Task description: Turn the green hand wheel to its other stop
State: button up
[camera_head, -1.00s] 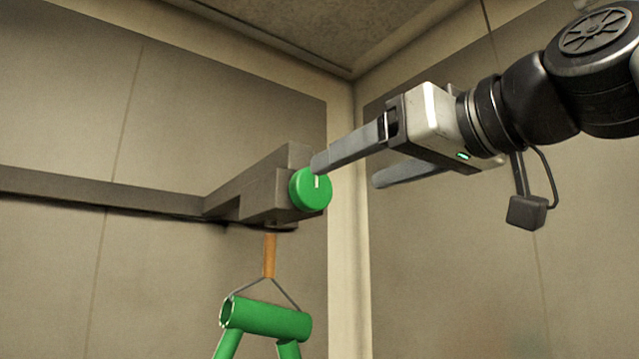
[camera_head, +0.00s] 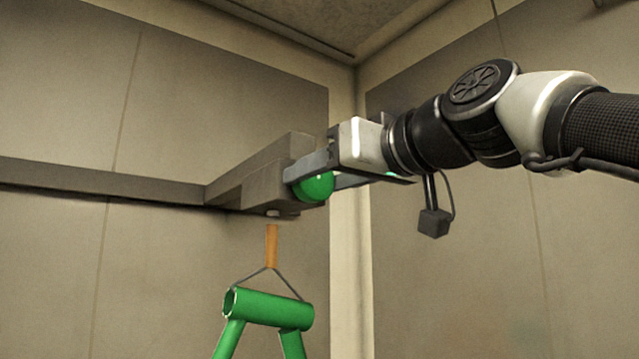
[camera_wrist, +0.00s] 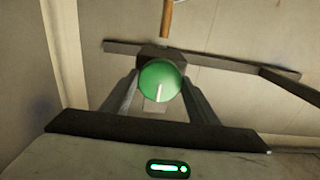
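The green hand wheel (camera_head: 316,188) sits on the end of a grey bracket (camera_head: 262,180) in the head view. In the wrist view the wheel (camera_wrist: 158,78) is in the middle, with a white mark running from near its centre toward the bottom of the picture. My gripper (camera_head: 312,181) is at the wheel, its two fingers apart, one on each side of it. In the wrist view the fingers flank the wheel closely; I cannot tell whether they touch it. In the head view the near finger hides the upper part of the wheel.
A grey rail (camera_head: 100,184) runs left from the bracket along the wall. Below the bracket an orange strap (camera_head: 271,246) and wire carry a green tube frame (camera_head: 268,308). The booth walls meet in a corner behind my gripper.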

jog(key=c, duration=0.5)
